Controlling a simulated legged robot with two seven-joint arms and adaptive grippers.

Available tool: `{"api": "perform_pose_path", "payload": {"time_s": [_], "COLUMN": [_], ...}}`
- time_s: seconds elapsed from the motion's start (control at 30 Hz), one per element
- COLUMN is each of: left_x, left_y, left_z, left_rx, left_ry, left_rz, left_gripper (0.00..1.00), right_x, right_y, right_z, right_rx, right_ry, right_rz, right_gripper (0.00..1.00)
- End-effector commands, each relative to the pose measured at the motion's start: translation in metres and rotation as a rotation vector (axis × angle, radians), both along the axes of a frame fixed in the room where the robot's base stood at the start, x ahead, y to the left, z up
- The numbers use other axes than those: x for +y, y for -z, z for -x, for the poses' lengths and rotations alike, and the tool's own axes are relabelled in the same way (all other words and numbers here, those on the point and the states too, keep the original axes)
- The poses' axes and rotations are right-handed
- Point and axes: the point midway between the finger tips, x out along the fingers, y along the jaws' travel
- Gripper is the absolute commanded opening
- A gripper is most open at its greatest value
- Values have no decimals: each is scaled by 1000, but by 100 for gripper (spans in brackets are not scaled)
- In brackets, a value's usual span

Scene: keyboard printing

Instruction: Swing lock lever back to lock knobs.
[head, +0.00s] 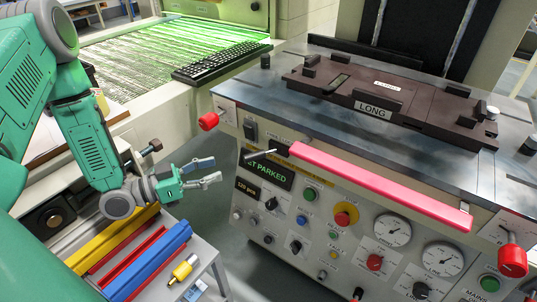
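My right gripper is not in view.
A brown fixture marked LONG (373,109) sits on the machine top. The panel holds a display (266,169), buttons and gauges (392,231). A small table with yellow, red and blue bars (150,262) stands below my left arm. A black keyboard (220,62) lies behind.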

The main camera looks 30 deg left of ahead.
Motion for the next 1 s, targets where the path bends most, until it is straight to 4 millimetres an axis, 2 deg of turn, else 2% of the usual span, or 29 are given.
{"api": "perform_pose_path", "payload": {"time_s": [0.23, 0.6, 0.8, 1.0], "left_x": [-14, -57, -69, -64], "left_y": [7, 6, 4, 6], "left_z": [-37, -95, -108, -110], "left_rx": [0, 3, 4, 6], "left_ry": [2, 0, -1, -3], "left_rz": [13, 9, 6, 13], "left_gripper": [39, 39, 39, 39], "right_x": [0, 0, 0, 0], "right_y": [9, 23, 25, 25], "right_z": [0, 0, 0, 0], "right_rx": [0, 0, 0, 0], "right_ry": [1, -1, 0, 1], "right_rz": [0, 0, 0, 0], "right_gripper": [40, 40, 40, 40]}}
